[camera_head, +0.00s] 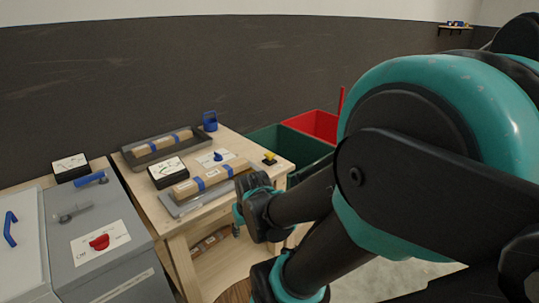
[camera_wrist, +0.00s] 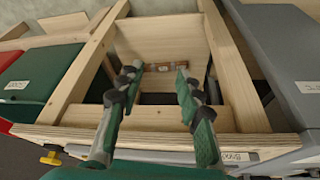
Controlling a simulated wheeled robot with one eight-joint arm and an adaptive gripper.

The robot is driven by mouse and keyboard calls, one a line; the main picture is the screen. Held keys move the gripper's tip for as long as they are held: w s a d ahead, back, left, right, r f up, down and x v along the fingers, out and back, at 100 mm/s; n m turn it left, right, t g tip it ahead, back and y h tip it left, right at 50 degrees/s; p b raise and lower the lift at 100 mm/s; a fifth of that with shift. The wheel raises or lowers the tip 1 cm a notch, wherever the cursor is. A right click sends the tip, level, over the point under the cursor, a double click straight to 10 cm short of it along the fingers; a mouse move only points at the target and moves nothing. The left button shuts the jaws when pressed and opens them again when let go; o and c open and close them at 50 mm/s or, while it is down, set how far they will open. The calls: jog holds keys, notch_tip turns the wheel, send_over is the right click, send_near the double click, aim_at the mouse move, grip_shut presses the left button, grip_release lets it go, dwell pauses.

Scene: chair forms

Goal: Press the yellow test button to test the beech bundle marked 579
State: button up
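The yellow test button (camera_head: 269,159) stands at the right end of the wooden table (camera_head: 172,222); in the wrist view it is at the lower left (camera_wrist: 51,157). One beech bundle (camera_head: 211,179) with blue bands lies on a grey plate near the table's front. Another banded bundle (camera_head: 163,142) lies in a dark tray at the back. I cannot read a 579 mark on either. My gripper (camera_wrist: 156,75) is open and empty, in front of the table's frame and apart from the button. My arm hides its fingers mostly in the head view.
Two dial meters (camera_head: 168,172) and (camera_head: 70,167) stand nearby. A blue knob (camera_head: 217,156) is on the table. A grey cabinet (camera_head: 108,252) with a red knob stands left; green (camera_head: 282,142) and red (camera_head: 314,124) bins stand behind right. A banded bundle (camera_wrist: 165,67) lies on the lower shelf.

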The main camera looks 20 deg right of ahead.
grip_shut()
dwell(1.2)
